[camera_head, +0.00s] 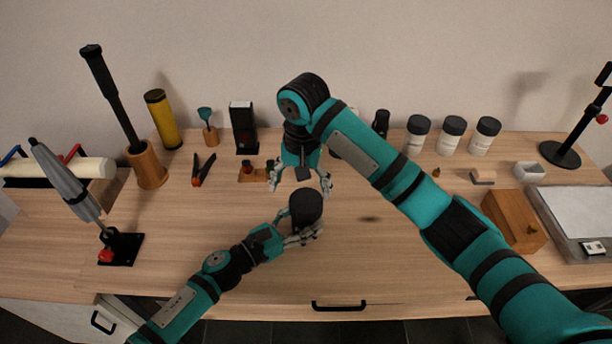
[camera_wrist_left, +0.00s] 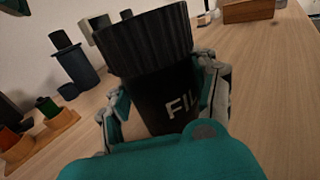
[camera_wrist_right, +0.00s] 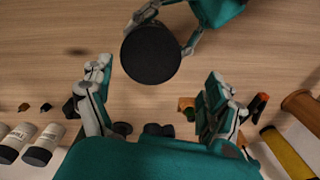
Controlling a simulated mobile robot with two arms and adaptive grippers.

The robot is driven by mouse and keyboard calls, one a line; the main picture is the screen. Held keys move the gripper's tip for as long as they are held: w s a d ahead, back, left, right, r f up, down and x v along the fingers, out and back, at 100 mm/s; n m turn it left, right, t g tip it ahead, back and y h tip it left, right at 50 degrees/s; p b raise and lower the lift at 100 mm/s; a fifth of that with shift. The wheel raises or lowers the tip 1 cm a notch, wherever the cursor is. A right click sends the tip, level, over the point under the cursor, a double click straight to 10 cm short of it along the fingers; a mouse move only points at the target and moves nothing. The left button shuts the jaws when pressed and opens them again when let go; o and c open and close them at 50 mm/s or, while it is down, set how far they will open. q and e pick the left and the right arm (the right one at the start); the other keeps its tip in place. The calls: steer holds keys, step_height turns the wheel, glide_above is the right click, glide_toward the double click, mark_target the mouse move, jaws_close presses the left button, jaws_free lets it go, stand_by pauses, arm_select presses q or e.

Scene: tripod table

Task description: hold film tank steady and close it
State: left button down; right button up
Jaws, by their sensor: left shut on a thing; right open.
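The film tank (camera_head: 306,207) is a black cylinder with a ribbed black lid, near the middle of the table. In the left wrist view the tank (camera_wrist_left: 165,85) shows white letters "FIL" on its body, and the lid sits on top. My left gripper (camera_head: 296,232) is shut around the tank body; its fingers (camera_wrist_left: 165,100) lie on both sides. My right gripper (camera_head: 307,188) is open and empty, behind and above the tank. In the right wrist view the tank's round lid top (camera_wrist_right: 151,53) lies ahead of the open fingers (camera_wrist_right: 155,90), apart from them.
Several white bottles (camera_head: 452,135) line the back right. A wooden box (camera_head: 513,220) is at the right. The front middle of the table is clear.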

mark_target(306, 200)
steer(key=n, duration=0.2)
steer(key=r+n, duration=0.1)
steer(key=n, duration=0.2)
steer(key=shift+d+n, duration=0.1)
steer(key=shift+n, duration=0.2)
steer(key=n, duration=0.5)
steer(key=shift+s+d+r, duration=0.1)
steer(key=shift+r, duration=0.3)
steer(key=n, duration=0.5)
steer(key=shift+s+d+r, duration=0.1)
steer(key=shift+r, duration=0.2)
steer(key=n, duration=0.5)
steer(key=shift+s+d+r+n, duration=0.15)
steer(key=shift+d+r+n, duration=0.1)
steer(key=shift+n, duration=0.05)
steer(key=shift+f, duration=4)
